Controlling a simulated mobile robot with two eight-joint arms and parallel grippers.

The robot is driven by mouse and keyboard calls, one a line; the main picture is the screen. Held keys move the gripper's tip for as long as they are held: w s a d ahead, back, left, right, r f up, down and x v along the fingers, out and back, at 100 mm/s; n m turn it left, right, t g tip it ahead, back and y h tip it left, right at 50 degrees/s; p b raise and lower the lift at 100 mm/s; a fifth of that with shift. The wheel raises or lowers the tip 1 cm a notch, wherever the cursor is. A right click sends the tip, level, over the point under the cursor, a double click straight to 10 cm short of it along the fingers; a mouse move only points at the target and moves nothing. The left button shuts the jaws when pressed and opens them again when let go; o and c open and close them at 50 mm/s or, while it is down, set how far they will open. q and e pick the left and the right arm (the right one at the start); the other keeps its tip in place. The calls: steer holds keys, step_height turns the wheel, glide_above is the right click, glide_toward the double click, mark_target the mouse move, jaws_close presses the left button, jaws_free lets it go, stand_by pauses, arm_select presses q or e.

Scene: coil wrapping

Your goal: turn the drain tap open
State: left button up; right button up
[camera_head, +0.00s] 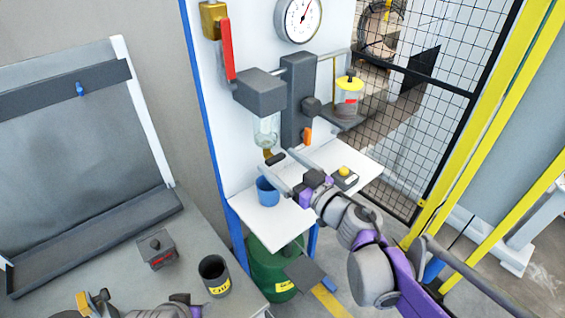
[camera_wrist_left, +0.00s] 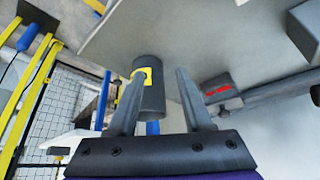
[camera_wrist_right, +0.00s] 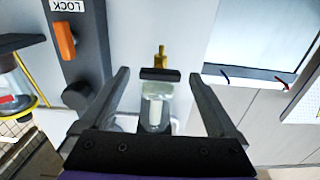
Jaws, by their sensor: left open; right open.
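The drain tap is a brass fitting (camera_wrist_right: 160,58) with a black bar handle (camera_wrist_right: 160,74). It sits under the clear bowl (camera_wrist_right: 157,105), which looks upside down in the right wrist view. In the head view the black handle (camera_head: 275,158) is below the bowl (camera_head: 266,130). My right gripper (camera_wrist_right: 160,80) is open, one finger to each side of the handle; I cannot tell if either touches it. My left gripper (camera_wrist_left: 158,72) is open over the grey bench, and a dark cup with a yellow label (camera_wrist_left: 150,92) shows between its fingers.
A blue cup (camera_head: 267,192) stands on the white shelf (camera_head: 268,219) below the tap. A yellow-topped button box (camera_head: 344,178) is on its right. Above are a grey block (camera_head: 260,92) and a red lever (camera_head: 227,48). A green drum (camera_head: 265,265) stands under the shelf.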

steer(key=c, duration=1.4)
arm_select(q)
steer(key=shift+f, duration=0.1)
steer(key=shift+s+f+b, duration=0.35)
steer(key=shift+f+b, duration=0.2)
steer(key=shift+f, duration=0.1)
arm_select(e)
steer(key=n, duration=0.3)
arm_select(q)
steer(key=shift+s+f, duration=0.1)
steer(key=shift+f, duration=0.25)
arm_select(e)
steer(key=shift+n, duration=1.9)
